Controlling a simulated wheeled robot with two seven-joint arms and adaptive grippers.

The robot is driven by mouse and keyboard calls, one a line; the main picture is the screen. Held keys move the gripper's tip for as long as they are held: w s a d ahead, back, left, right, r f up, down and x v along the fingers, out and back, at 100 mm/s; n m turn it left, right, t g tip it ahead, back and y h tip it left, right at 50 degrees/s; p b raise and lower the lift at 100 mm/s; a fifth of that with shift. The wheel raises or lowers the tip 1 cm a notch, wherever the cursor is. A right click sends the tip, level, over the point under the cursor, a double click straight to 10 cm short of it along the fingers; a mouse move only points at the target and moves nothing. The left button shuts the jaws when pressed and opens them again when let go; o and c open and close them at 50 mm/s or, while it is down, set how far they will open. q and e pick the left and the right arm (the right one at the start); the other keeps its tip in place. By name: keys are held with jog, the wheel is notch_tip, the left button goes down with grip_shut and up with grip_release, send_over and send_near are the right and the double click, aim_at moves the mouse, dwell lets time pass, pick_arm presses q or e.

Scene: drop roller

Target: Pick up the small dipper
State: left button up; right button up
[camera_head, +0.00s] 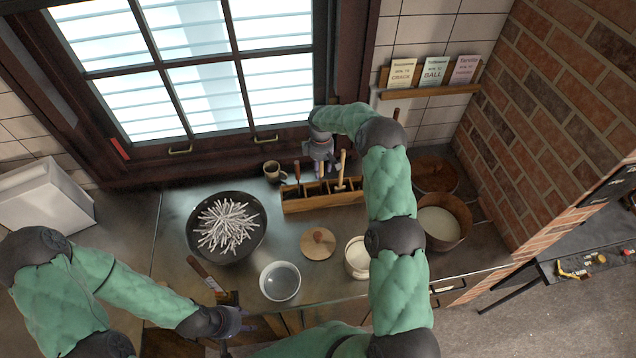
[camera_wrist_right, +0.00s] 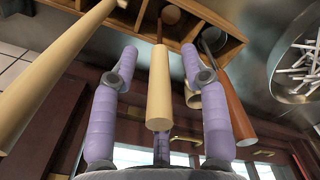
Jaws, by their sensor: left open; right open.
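Several tools with wooden handles stand in a divided wooden box (camera_head: 325,206) under the window. I cannot tell for certain which is the small dipper, since the tool heads are hidden. My right gripper (camera_head: 319,168) is open above the box. In the right wrist view a pale handle (camera_wrist_right: 159,95) stands between the open fingers of that gripper (camera_wrist_right: 160,56), with gaps on both sides. A thicker pale handle (camera_wrist_right: 45,80) is left of it and a reddish-brown handle (camera_wrist_right: 231,98) right of it. My left gripper (camera_head: 228,330) is low at the counter's front; its fingers are unclear.
A dark pan of white sticks (camera_head: 226,228) stands left of the box, a mug (camera_head: 274,171) beside it. A bowl (camera_head: 280,281), a round wooden lid (camera_head: 318,243) and a white pot (camera_head: 357,258) are in front. A brown-handled tool (camera_head: 203,271) lies near my left gripper.

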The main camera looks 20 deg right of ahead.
jog(key=shift+f, duration=0.55)
grip_shut()
pick_arm(q)
jog(key=shift+r, duration=0.1)
